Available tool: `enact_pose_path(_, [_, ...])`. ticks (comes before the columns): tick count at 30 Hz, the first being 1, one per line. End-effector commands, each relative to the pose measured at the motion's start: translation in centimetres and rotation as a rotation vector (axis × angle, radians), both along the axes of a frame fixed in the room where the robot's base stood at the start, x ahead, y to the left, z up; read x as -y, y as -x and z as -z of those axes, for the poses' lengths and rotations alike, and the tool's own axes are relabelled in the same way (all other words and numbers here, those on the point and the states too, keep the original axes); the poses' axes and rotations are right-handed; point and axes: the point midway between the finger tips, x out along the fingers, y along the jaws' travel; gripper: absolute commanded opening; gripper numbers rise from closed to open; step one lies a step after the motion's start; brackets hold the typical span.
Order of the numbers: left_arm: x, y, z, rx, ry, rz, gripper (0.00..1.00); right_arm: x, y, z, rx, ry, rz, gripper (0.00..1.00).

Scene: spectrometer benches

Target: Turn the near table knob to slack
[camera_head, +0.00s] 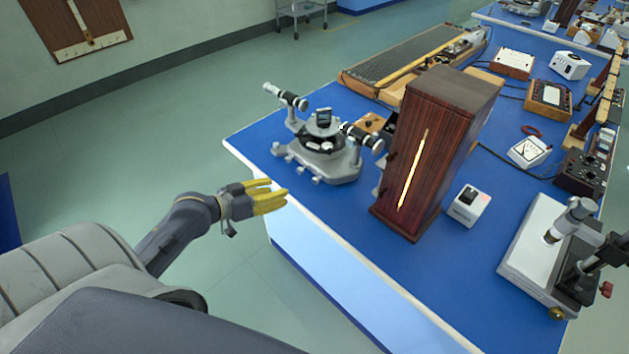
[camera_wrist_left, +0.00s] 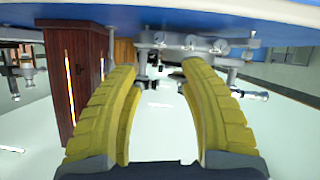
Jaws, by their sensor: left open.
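A grey spectrometer (camera_head: 328,163) with two black-tipped tubes and a small central table (camera_head: 323,118) stands on the blue bench near its left corner. Several small knobs line its near base edge; one base knob (camera_head: 316,179) shows there, and I cannot tell which is the near table knob. The base also shows upside down at the top of the left wrist view (camera_wrist_left: 188,42). My left gripper (camera_head: 280,188) has yellow fingers, open and empty, pointing at the spectrometer from just outside the bench's edge. It touches nothing. In the wrist view the fingers (camera_wrist_left: 158,70) stand well apart.
A tall dark wooden box (camera_head: 430,150) with a bright slit stands right of the spectrometer. A small white box (camera_head: 468,206) and a microscope-like instrument (camera_head: 545,245) are farther right. The bench's white edge (camera_head: 262,188) runs near my gripper. Floor left of the bench is clear.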

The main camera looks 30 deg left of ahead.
Motion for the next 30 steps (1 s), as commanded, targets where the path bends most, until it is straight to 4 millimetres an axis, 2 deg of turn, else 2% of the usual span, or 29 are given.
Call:
enact_pose_path(21, [3.8, -9.9, 4.3, 0.001, 0.004, 0.0, 0.43, 0.0, 0.6, 0.0, -0.008, 0.001, 0.001, 0.44])
enact_pose_path(30, [4.8, -12.6, 5.4, 0.001, 0.002, 0.0, 0.43, 0.0, 0.7, 0.0, -0.008, 0.001, 0.0, 0.44])
